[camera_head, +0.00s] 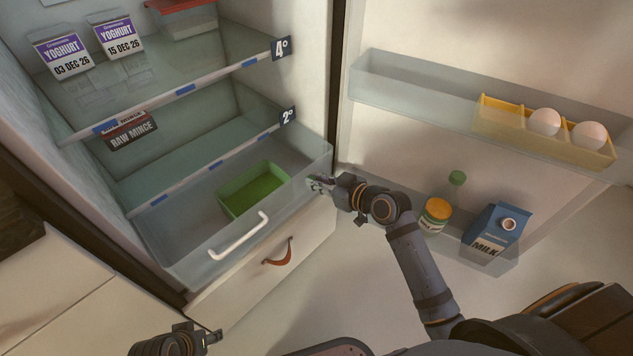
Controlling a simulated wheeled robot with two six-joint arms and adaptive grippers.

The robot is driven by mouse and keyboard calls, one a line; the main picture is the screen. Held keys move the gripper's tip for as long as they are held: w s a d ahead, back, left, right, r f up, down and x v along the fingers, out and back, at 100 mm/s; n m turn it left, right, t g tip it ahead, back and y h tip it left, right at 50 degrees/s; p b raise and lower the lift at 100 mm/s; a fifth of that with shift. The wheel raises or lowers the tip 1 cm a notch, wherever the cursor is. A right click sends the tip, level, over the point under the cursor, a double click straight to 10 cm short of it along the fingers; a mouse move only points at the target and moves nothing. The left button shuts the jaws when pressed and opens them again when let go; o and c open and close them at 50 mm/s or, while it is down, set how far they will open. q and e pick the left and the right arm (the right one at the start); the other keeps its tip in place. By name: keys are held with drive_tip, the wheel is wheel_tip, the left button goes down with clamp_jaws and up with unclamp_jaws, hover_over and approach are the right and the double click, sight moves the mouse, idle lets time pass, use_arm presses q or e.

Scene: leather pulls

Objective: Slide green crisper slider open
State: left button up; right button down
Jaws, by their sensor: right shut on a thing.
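The clear crisper drawer (190,262) sits at the bottom of the fridge, with a white bar handle (240,237) on its front. My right gripper (318,186) is at the right end of the drawer's front top edge. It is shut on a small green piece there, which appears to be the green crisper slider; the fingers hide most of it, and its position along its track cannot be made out. My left gripper (211,336) is low in the view, in front of the fridge and away from the drawer; its finger opening is unclear.
A green bin (253,190) lies inside the drawer. Below is a white panel with a red-brown leather pull (280,254). The open door at right holds eggs (544,122), a jar (435,214) and a milk carton (490,230). Glass shelves (200,160) are above.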

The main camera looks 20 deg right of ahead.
drive_tip(key=c, duration=1.3)
unclamp_jaws()
drive_tip(key=shift+w+d, duration=0.1)
drive_tip(key=shift+d, duration=0.1)
drive_tip(key=shift+v, duration=3.8)
drive_tip(key=shift+a, duration=0.1)
